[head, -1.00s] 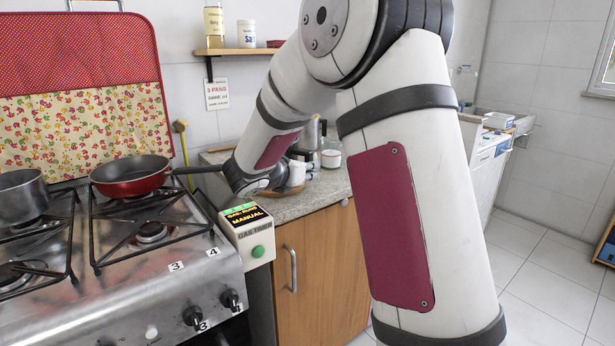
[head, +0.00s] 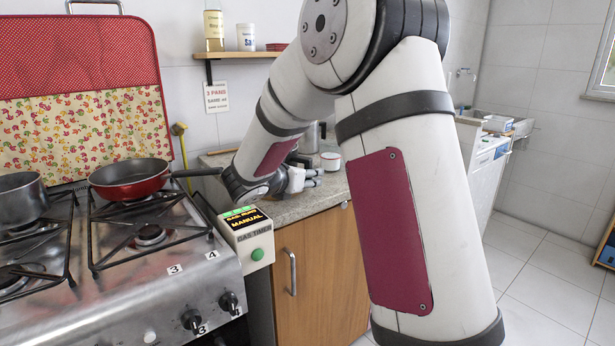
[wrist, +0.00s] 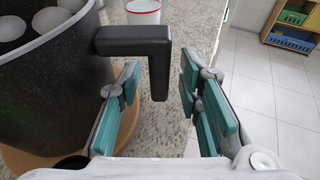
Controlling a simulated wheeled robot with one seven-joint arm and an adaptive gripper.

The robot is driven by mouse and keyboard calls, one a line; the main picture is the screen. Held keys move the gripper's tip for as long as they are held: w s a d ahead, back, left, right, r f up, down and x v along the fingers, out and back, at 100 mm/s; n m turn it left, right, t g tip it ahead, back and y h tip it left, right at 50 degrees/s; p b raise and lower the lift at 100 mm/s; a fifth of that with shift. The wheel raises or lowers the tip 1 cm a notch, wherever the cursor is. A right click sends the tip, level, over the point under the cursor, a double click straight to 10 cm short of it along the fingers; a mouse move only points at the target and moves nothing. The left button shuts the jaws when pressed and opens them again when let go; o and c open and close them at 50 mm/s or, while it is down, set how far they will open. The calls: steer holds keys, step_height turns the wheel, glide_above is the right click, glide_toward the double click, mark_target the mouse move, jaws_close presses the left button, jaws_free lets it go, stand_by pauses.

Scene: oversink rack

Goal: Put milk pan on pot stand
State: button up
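A dark speckled pot (wrist: 45,90) with a black L-shaped handle (wrist: 132,40), likely the milk pan, fills the left of the wrist view. Several white round things lie in it. A round wooden board (wrist: 22,160), perhaps the pot stand, shows beneath it; contact is hard to tell. My gripper (wrist: 160,100) is open, its teal-padded fingers on either side of the downturned handle end, with a gap to the right finger. In the head view my gripper (head: 308,179) is low over the counter; my arm hides most of the pot.
A grey speckled counter (head: 310,203) lies below. A white cup (wrist: 143,10) stands beyond the handle. To the left is a stove (head: 130,285) with a red frying pan (head: 130,180) and a steel pot (head: 18,200). A gas timer box (head: 247,240) sits between stove and counter.

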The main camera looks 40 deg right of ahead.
steer(key=p+v, duration=0.2)
steer(key=v, duration=1)
steer(key=s+r+m+g+y, duration=0.25)
steer(key=s+m+g, duration=0.35)
steer(key=s+m, duration=1.1)
steer(key=s+a+f+m+y, duration=0.2)
steer(key=s+a+y, duration=0.3)
steer(key=s, duration=0.5)
steer(key=s+a+f+m+y, duration=0.3)
steer(key=s+a, duration=0.5)
steer(key=s, duration=0.3)
steer(key=shift+f+m+t+y, duration=0.4)
steer(key=shift+m+y, duration=0.3)
steer(key=shift+y, duration=0.45)
steer(key=shift+s+a, duration=0.1)
step_height(320, 180, up, 21)
steer(key=t+p, duration=0.3)
steer(key=p, duration=1.5)
steer(key=shift+a+f, duration=0.2)
